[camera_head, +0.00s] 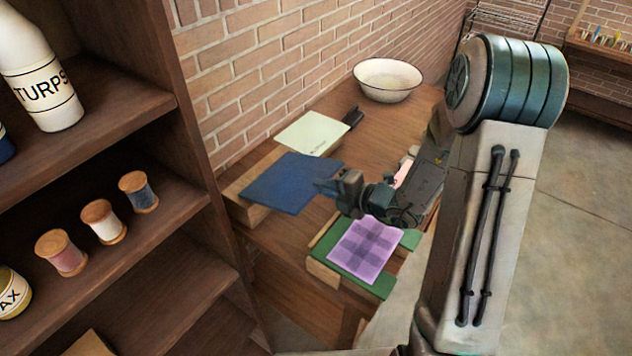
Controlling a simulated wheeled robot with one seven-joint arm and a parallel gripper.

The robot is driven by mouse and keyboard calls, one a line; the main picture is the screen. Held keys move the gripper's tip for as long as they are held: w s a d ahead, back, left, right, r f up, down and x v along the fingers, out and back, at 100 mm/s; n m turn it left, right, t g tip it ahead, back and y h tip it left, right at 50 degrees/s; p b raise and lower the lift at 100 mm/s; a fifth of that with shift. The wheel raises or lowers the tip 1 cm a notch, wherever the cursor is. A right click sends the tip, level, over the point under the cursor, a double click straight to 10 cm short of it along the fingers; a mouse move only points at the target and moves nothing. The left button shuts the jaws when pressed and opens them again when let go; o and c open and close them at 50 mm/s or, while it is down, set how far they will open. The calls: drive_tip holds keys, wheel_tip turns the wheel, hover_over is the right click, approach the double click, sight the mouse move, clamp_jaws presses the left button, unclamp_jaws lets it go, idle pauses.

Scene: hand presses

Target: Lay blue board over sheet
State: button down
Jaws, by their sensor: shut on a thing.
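The blue board (290,183) is flat at the left of the table, its left part over a pale wooden block. My gripper (332,188) is shut on the board's right edge; the fingertips are small in view. I cannot tell whether the board still rests on the block. A purple checked sheet (364,248) lies uncovered on a green board (378,288) near the table's front, to the right of and below my gripper in the picture.
The wooden block (243,211) stands by the brick wall. A pale green board (312,133) and a dark object (353,116) lie behind the blue board. A white bowl (387,80) stands at the back. A shelf (160,215) with spools and bottles fills the left.

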drive_tip(key=s+d, duration=0.2)
drive_tip(key=d, duration=0.1)
drive_tip(key=s+d+p, duration=0.1)
drive_tip(key=s+d, duration=0.2)
drive_tip(key=s+d+p, duration=0.1)
drive_tip(key=s+d, duration=0.1)
drive_tip(key=d, duration=0.2)
drive_tip(key=shift+s, duration=0.3)
idle(0.4)
